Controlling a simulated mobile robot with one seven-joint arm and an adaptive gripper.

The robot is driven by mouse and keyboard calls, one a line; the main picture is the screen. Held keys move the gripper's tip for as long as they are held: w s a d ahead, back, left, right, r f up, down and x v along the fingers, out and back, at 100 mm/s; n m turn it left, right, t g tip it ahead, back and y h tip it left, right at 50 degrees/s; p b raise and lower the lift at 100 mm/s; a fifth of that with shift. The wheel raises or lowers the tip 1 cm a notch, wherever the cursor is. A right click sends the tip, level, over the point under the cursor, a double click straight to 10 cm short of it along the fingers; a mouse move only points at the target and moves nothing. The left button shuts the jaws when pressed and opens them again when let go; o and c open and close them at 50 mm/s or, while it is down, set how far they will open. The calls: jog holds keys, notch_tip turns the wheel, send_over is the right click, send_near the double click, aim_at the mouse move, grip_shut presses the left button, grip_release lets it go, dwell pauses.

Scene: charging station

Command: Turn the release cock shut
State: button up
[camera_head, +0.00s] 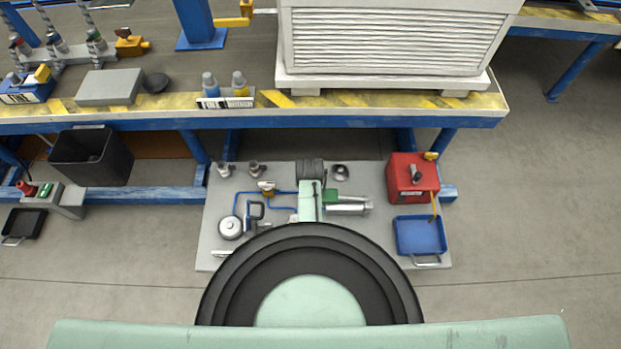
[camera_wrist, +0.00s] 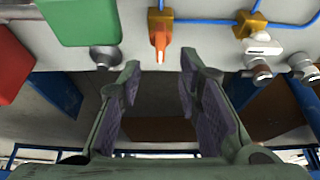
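In the wrist view, a small brass cock with an orange lever (camera_wrist: 160,42) sits at the top middle on the grey panel, and appears to be the release cock. Its lever points down in the picture, and blue pipe meets its body from above and from the right. My gripper (camera_wrist: 160,75) is open and empty, its two fingers spread left and right. The lever's end lies between and just above the fingertips in the picture, with no visible contact. In the head view, my arm hides the cock.
In the wrist view, a green box (camera_wrist: 80,20) and a silver knob (camera_wrist: 105,56) are left of the cock. A second brass fitting (camera_wrist: 252,24) with a pale handle is right. In the head view, a red box (camera_head: 404,181) and blue tray (camera_head: 420,236) stand right; a workbench (camera_head: 360,118) is behind.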

jog(key=x, duration=0.8)
jog(key=shift+w+f, duration=0.2)
jog(key=shift+f, duration=0.15)
jog(key=shift+c, duration=0.2)
grip_shut()
